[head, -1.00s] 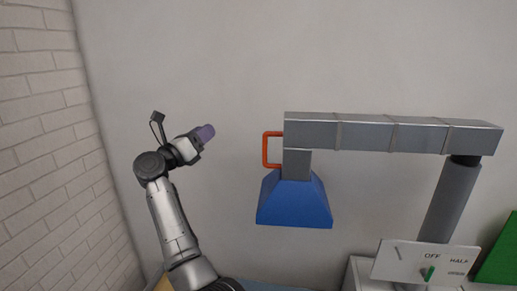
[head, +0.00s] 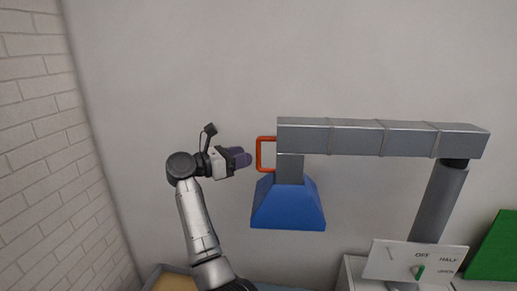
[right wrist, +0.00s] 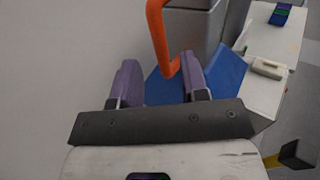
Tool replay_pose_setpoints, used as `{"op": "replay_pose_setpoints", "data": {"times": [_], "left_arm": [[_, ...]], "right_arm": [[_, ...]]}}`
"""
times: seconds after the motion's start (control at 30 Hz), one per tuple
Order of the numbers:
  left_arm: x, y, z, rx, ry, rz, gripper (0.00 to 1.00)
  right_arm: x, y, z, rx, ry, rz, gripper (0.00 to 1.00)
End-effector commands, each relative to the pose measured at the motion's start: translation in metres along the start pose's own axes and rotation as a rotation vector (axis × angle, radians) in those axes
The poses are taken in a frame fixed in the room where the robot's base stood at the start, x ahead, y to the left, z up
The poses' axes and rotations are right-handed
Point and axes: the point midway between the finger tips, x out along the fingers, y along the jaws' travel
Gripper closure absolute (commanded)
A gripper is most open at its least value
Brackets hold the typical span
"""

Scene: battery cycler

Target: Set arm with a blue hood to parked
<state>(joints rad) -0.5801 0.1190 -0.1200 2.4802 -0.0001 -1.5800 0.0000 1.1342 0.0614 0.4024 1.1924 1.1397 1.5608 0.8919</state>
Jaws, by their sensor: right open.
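The grey jointed arm (head: 345,138) runs level from a post at the right to a blue hood (head: 288,205) hanging at its left end. An orange handle (head: 260,154) sticks out from the arm's left end. My right gripper (head: 246,157) is open and empty, just left of the handle, with a small gap in the head view. In the right wrist view, the handle (right wrist: 160,38) lies ahead, its lower end in line with the space between the purple fingers (right wrist: 160,75). The blue hood (right wrist: 167,88) shows behind them. My left gripper is not in view.
A grey post (head: 438,200) carries the arm at the right. A white panel (head: 385,260) with a green switch and labels including OFF and HALF stands below it. A green panel (head: 492,250) is at the far right. The wall behind is bare.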

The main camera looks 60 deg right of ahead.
Motion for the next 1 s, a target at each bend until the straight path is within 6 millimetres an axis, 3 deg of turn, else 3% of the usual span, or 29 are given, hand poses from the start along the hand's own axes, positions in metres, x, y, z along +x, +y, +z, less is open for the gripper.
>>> {"op": "replay_pose_setpoints", "data": {"times": [0.2, 0.4, 0.87, 1.0], "left_arm": [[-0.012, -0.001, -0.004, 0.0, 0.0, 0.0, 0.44], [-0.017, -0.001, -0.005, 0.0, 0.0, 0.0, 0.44], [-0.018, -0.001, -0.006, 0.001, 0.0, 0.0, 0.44], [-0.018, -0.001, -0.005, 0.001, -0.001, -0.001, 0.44]], "right_arm": [[0.034, 0.0, 0.002, 0.0, -0.001, -0.002, 0.59], [0.052, 0.0, 0.001, -0.001, 0.0, 0.0, 0.59], [0.058, 0.0, 0.0, -0.001, 0.0, 0.0, 0.59], [0.058, 0.0, 0.0, -0.001, 0.0, 0.0, 0.72]]}}
